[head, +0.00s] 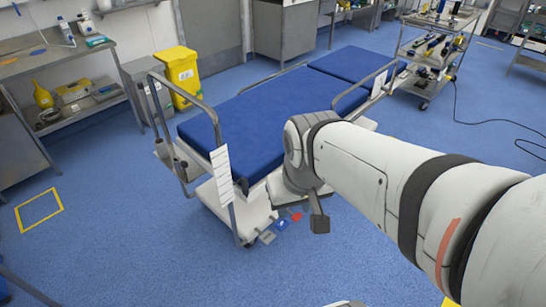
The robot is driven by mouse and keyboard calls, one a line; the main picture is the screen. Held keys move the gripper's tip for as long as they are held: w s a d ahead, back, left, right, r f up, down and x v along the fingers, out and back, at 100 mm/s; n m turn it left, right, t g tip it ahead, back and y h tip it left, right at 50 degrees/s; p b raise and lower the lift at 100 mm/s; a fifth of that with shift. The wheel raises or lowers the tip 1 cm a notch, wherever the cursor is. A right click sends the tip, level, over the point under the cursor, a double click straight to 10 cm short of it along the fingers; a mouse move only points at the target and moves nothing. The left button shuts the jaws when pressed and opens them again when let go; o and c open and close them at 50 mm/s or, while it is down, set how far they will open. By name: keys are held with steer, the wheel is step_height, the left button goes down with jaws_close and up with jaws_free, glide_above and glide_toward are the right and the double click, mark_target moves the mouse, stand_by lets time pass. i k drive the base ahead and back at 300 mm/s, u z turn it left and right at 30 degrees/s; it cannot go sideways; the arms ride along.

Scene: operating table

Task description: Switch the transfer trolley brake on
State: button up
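The transfer trolley stands in the middle of the head view, with a blue mattress (262,112), grey side rails and a white base (213,199). Low at its near end are a red pedal (296,216), a blue pedal (281,225) and a grey pedal (267,237), close to the floor. Which one works the brake, and its setting, I cannot tell. My arm reaches in from the right, and my gripper (319,222) points down just right of the red pedal, apparently above it. Its fingers are seen as one dark block, so their opening is unclear. The arm hides part of the trolley's near right side.
A yellow bin (179,77) stands behind the trolley on the left. A steel bench (52,62) runs along the left wall. An instrument cart (433,50) stands at the back right, with a black cable (492,123) on the floor. The blue floor at front left is mostly clear.

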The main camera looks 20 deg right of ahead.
mark_target(296, 217)
steer(key=z, duration=0.5)
steer(key=k, duration=0.5)
steer(key=z, duration=0.65)
steer(key=i, duration=1.55)
steer(key=u, duration=0.45)
